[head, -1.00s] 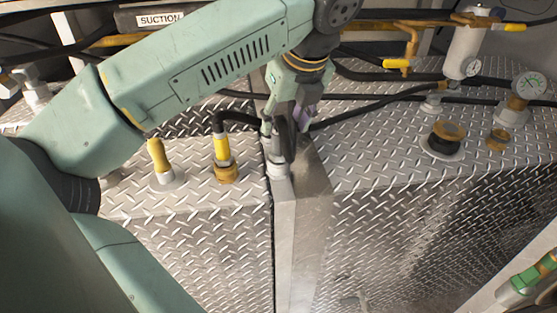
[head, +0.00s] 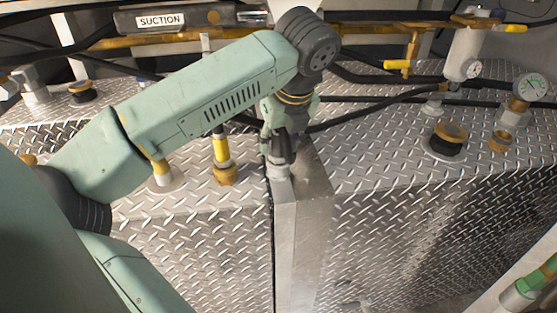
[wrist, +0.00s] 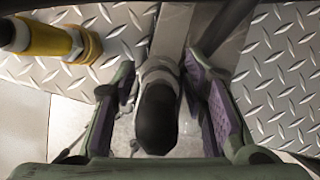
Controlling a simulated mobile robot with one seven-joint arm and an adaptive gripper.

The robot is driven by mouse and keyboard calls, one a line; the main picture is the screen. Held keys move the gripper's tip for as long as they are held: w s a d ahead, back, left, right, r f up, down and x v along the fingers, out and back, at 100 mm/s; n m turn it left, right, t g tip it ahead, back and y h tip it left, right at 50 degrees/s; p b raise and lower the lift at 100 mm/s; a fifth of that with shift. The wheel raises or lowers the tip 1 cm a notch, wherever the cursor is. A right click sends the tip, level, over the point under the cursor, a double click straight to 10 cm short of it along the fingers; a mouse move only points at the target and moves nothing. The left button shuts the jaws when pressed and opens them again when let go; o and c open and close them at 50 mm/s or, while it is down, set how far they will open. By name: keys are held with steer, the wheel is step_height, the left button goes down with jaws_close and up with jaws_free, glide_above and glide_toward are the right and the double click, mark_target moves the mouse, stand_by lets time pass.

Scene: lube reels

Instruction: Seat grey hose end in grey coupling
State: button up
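The grey hose end, with a dark sleeve, stands close to upright at the top of the metal corner post in the head view. Its dark sleeve (wrist: 157,118) and light grey collar (wrist: 161,72) lie between my fingers in the wrist view. The grey coupling (head: 279,172) is directly below it on the post; whether the end is fully seated in it cannot be told. My gripper (wrist: 168,100) has its two purple-padded fingers spread to either side of the sleeve, with narrow gaps showing. In the head view, my gripper (head: 284,135) is over the post and partly hides the hose end.
A yellow-banded hose end (head: 221,150) stands in a brass coupling (head: 226,174) just left. Another yellow-topped fitting (head: 159,172) is farther left. A black-and-brass cap (head: 447,139) and gauge fittings (head: 517,113) stand right. A black hose (head: 375,110) runs behind my gripper.

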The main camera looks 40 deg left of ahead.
jaws_close()
stand_by(0.7)
